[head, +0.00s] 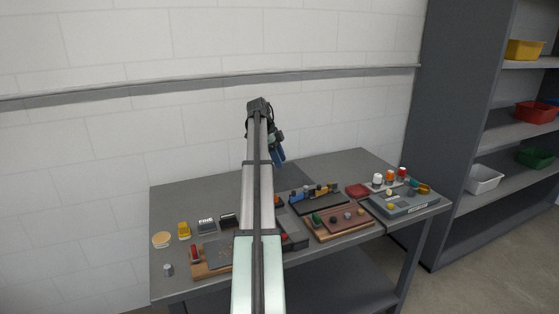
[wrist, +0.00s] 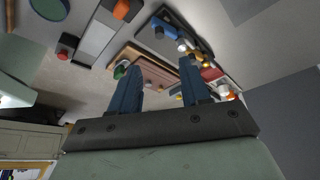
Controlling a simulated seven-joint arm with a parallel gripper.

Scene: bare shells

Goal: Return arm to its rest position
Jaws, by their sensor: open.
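My arm reaches forward over the table, and my gripper (head: 279,157) hangs at its far end above the table's back part. In the wrist view the two blue fingers of my gripper (wrist: 160,75) stand well apart, with nothing held between them. Past the fingers, the wrist view shows a brown board (wrist: 152,70) and a dark tray (wrist: 172,22) with small parts; the fingers seem clear of them. My arm hides part of the table's middle in the head view.
A shelf unit with bins (head: 484,178) stands at right. A white wall (head: 200,130) is behind. The table's back left is bare.

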